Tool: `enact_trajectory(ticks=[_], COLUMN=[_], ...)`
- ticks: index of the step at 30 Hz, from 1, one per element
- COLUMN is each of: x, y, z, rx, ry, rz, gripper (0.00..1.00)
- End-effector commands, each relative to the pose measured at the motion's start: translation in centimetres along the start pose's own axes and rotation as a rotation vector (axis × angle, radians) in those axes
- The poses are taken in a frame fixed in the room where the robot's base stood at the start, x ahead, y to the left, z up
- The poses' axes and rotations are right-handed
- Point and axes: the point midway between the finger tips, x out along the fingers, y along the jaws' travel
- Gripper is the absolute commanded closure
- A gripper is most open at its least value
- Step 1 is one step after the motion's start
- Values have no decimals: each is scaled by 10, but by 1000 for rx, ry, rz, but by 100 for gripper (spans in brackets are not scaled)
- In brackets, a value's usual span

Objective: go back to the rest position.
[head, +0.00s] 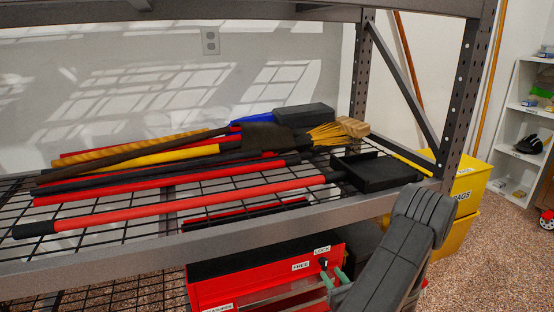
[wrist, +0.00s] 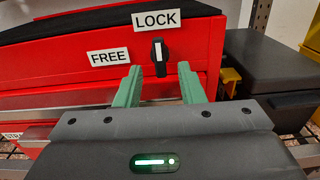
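My gripper (wrist: 160,85) has two green fingers, set apart with a gap between them, in the wrist view. Its fingertips are in front of the red toolchest (wrist: 60,75), just below and either side of a black lock knob (wrist: 158,57). The knob's white mark stands upright, toward the LOCK label (wrist: 157,20); a FREE label (wrist: 110,57) is to its left. No object shows between the fingers. In the head view the gripper (head: 336,278) is beside the toolchest (head: 240,290), with my dark arm at the right. Whether the fingers touch the chest is unclear.
A steel shelf (head: 285,220) with long-handled tools and a brush (head: 340,130) spans above the toolchest. A dark box (wrist: 265,70) stands right of the chest. Yellow bins (head: 465,190) and a white shelf unit (head: 520,130) are at the right.

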Motion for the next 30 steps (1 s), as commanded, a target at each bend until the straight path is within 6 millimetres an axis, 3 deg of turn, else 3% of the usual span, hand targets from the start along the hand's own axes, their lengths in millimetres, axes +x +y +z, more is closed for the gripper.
enact_trajectory(ticks=[6,13,23,30], x=[30,41,39,15], y=[0,0,0,-1], z=[-1,0,1,2], rx=[-2,0,0,2], ry=[-1,-2,-1,1], rz=[2,0,0,-4], gripper=[65,65,65,65])
